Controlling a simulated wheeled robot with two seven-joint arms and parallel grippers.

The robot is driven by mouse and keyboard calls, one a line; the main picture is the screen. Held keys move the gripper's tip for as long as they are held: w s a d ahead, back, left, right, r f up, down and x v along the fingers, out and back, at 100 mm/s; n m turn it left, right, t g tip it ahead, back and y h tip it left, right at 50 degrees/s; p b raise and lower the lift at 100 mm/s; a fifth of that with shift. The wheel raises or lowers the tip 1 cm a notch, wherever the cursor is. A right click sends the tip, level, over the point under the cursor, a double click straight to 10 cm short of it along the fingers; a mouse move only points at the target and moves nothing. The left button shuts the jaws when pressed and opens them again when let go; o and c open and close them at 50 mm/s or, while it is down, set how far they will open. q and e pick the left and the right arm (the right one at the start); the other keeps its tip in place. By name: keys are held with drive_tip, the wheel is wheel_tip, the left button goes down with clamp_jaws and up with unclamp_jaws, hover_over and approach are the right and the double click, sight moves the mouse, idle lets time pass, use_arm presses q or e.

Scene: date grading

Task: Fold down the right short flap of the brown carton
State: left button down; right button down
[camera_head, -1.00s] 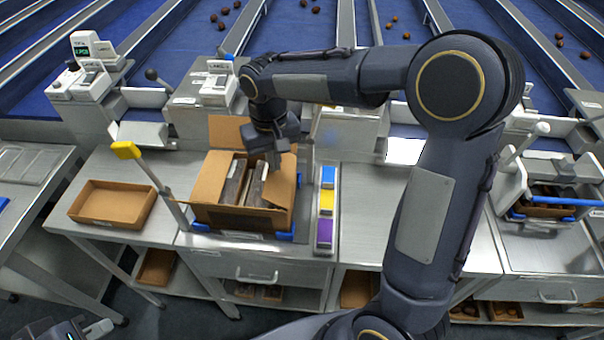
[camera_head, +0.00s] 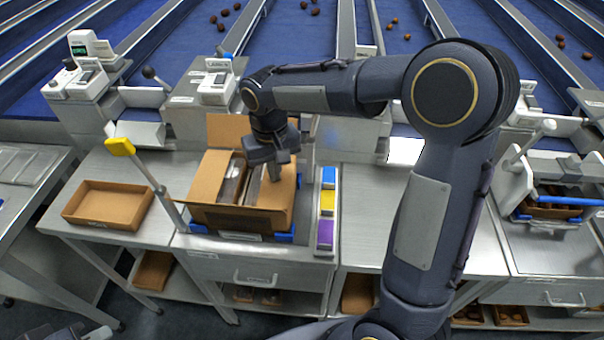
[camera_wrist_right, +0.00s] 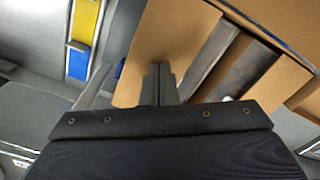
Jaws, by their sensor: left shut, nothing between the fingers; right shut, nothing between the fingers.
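The brown carton (camera_head: 238,219) stands on the bench with dark packs (camera_head: 232,184) inside. Its back flap (camera_head: 226,130) is raised. The right short flap (camera_head: 283,192) leans inward over the right part of the opening, and it also shows in the right wrist view (camera_wrist_right: 180,30). My right gripper (camera_head: 275,175) is shut and empty, with its fingertips (camera_wrist_right: 158,68) at this flap; they look in contact, but the exact touch is hard to tell. My left gripper (camera_head: 98,333) is shut, low at the bottom left edge, away from the carton and partly out of frame.
A yellow-topped post (camera_head: 120,147) stands left of the carton. A strip of blue, yellow and purple blocks (camera_head: 326,205) lies close to its right. An empty shallow brown tray (camera_head: 108,204) is at the left. Bare bench (camera_head: 365,205) lies further right.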

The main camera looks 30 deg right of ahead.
wheel_tip(320, 180, up, 11)
drive_tip(key=p, duration=0.9)
